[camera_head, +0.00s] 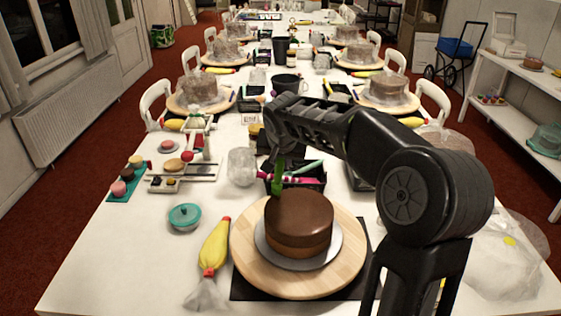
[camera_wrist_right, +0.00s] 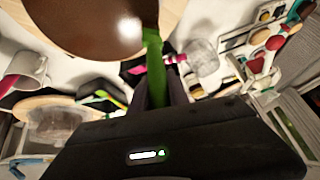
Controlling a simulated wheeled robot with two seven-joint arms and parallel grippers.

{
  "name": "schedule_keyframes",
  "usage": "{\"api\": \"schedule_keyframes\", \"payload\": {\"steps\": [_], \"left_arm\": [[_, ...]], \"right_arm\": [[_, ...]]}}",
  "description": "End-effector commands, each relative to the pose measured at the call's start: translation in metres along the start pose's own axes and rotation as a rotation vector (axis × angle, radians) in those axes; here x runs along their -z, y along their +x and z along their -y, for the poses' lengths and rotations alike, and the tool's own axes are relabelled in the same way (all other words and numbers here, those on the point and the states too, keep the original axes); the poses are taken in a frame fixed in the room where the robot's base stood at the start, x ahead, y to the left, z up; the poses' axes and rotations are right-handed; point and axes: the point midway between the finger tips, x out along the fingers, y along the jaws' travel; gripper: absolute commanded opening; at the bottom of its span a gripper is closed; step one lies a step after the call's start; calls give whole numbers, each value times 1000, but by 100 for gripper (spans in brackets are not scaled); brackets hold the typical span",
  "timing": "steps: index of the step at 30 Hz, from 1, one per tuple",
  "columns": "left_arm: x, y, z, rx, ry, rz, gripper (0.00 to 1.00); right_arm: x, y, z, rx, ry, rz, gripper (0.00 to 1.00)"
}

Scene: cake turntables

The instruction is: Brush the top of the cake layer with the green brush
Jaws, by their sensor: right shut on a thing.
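The cake layer (camera_head: 300,222) is round and brown with a smooth darker top. It sits on a pale disc (camera_head: 263,250) on a round wooden turntable (camera_head: 253,273). My right gripper (camera_head: 279,153) is behind and above the cake's back-left edge, shut on the green brush (camera_head: 278,178), which hangs down. In the right wrist view, the green brush (camera_wrist_right: 156,72) reaches to the rim of the cake layer (camera_wrist_right: 85,22). I cannot tell whether its tip touches the cake. My left gripper is not in view.
A yellow piping bag (camera_head: 214,247) lies left of the turntable, beside a teal-lidded bowl (camera_head: 185,215). A black tray (camera_head: 314,174) with tools stands behind the cake. A clear glass (camera_head: 242,167) stands behind left. The front-left table is mostly clear.

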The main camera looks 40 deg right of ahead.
Motion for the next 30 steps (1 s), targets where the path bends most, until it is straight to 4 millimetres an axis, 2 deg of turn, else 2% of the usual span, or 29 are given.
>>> {"api": "schedule_keyframes", "payload": {"steps": [12, 30], "left_arm": [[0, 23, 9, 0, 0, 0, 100], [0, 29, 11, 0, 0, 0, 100]], "right_arm": [[-23, -16, -7, 2, 0, -1, 0], [-31, -22, -9, 1, 0, 0, 0]]}}
